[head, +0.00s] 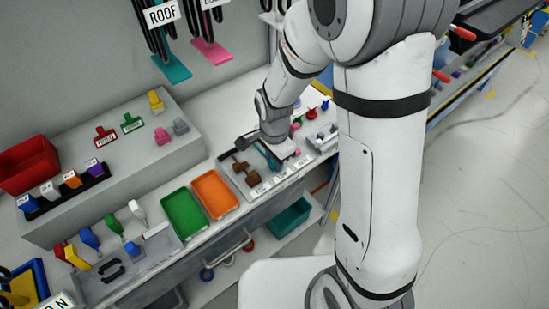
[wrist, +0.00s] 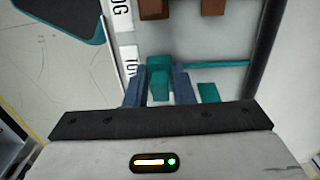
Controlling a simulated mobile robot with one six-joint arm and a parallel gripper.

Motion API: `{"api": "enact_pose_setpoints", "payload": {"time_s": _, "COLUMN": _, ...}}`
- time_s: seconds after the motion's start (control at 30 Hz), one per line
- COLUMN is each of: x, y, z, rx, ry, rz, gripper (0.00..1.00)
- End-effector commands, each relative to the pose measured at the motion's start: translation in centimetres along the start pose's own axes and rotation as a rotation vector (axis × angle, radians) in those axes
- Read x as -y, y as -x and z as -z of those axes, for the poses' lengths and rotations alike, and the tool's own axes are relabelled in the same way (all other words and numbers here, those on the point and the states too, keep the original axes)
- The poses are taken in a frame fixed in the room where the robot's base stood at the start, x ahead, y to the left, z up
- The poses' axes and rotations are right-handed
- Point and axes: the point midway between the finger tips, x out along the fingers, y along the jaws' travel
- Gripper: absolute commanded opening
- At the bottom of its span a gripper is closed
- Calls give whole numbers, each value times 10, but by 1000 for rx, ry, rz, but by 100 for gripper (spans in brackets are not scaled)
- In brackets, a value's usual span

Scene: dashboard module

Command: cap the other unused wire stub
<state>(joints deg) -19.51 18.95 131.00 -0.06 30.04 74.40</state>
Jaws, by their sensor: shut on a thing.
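In the wrist view my gripper (wrist: 158,90) has its two blue fingers on either side of a small teal block (wrist: 159,78) and is shut on it. A thin teal strip (wrist: 220,64) and another teal piece (wrist: 208,93) show to the right of the fingers. In the head view my gripper (head: 273,160) is low over the right part of the workbench, at a grey tray with brown pieces (head: 241,167). My wrist hides much of what it holds there. I cannot pick out a wire stub with certainty in either view.
A green tray (head: 184,214) and an orange tray (head: 215,194) are left of the gripper. A grey raised shelf (head: 150,150) with coloured connectors stands behind. White label plates (head: 262,188) line the tray's front. Small coloured parts (head: 312,113) stand beyond the gripper.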

Motion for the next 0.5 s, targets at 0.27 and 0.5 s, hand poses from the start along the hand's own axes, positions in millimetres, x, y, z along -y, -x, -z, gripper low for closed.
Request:
{"api": "enact_pose_setpoints", "payload": {"time_s": 0.27, "x": 0, "y": -4, "z": 0, "rx": 0, "ry": 0, "rz": 0, "gripper": 30}}
{"api": "enact_pose_setpoints", "payload": {"time_s": 0.5, "x": 0, "y": -4, "z": 0, "rx": 0, "ry": 0, "rz": 0, "gripper": 48}}
